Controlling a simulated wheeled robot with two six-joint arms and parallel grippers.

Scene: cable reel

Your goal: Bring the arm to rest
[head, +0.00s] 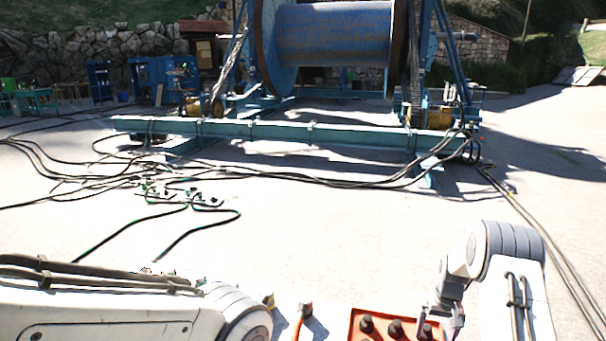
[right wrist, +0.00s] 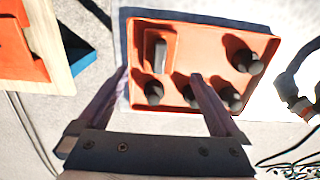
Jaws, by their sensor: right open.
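My right gripper (right wrist: 160,76) is open, with its two purplish fingers spread and nothing visible between the pads. It is over the near part of an orange tray (right wrist: 195,22) that holds several dark round-topped pieces and one slim dark block. In the head view my right arm comes down at the lower right, and its gripper (head: 440,326) is beside the tray (head: 354,327) at the bottom edge. My left arm crosses the lower left corner of the head view. Its gripper is out of the picture.
A large blue cable reel (head: 335,35) stands on a blue frame (head: 290,131) at the back. Black cables (head: 330,183) lie across the pale ground. An orange object (right wrist: 14,50) lies left of the tray.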

